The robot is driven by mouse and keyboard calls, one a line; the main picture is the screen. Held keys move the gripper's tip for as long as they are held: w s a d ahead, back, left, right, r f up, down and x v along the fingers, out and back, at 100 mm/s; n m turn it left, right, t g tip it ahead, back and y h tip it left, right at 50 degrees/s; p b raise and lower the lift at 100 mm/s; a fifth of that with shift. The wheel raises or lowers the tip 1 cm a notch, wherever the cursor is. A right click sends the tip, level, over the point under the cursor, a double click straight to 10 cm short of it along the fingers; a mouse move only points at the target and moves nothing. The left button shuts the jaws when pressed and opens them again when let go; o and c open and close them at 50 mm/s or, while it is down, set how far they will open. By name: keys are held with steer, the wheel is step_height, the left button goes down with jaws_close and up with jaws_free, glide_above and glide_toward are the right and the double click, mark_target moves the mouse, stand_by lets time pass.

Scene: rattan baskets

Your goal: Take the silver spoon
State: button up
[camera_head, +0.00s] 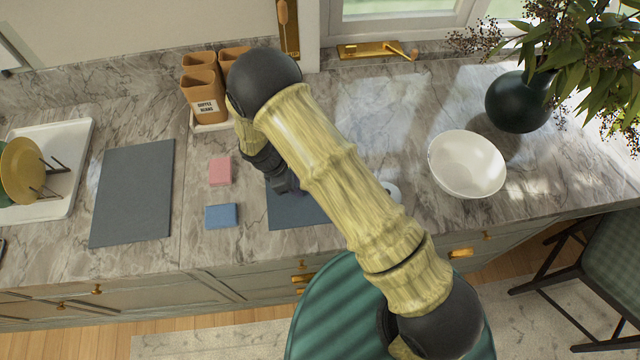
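I cannot make out a silver spoon in the head view; my arm covers part of the counter. My gripper (290,186) is dark and hangs low over the grey-blue mat (292,213) near the counter's middle. My arm hides most of that mat. The fingers are small and partly hidden, so I cannot tell whether they are open or hold anything.
Pink (220,171) and blue (221,216) sponges lie left of my gripper. Orange canisters (205,97) stand behind. A white bowl (467,164) and dark vase (519,101) stand right. A dish tray (78,135) and clear dark mat (133,193) are left.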

jaws_close()
stand_by(0.4)
step_height(320, 180, up, 10)
steer(key=b, duration=0.3)
stand_by(0.7)
